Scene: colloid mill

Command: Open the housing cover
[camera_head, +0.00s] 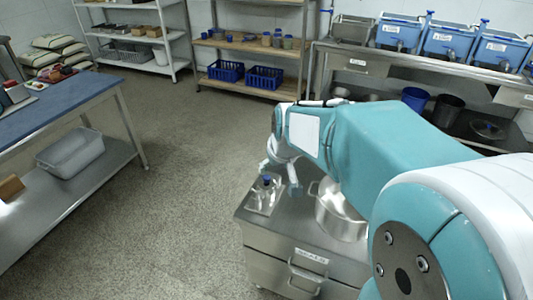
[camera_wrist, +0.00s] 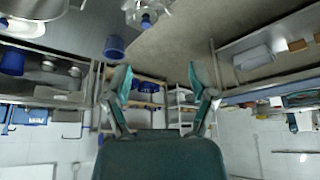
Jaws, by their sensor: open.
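In the head view a low stainless steel unit (camera_head: 300,236) stands below my arm. On its top left is a metal fitting with a small blue knob (camera_head: 267,180), and to the right is a round steel vessel (camera_head: 340,216). I cannot tell which part is the housing cover. My gripper (camera_head: 280,177) is above the unit, near the blue knob. In the wrist view my gripper (camera_wrist: 162,82) has its fingers spread with nothing between them. The blue knob (camera_wrist: 147,20) shows at the top edge, beyond the fingers. My arm hides part of the unit and vessel.
A blue-topped table (camera_head: 60,108) stands at left, with a grey tub (camera_head: 70,150) on its lower shelf. Shelving with blue crates (camera_head: 264,78) and a steel bench with blue bins (camera_head: 447,40) line the back. The floor at left of the unit is clear.

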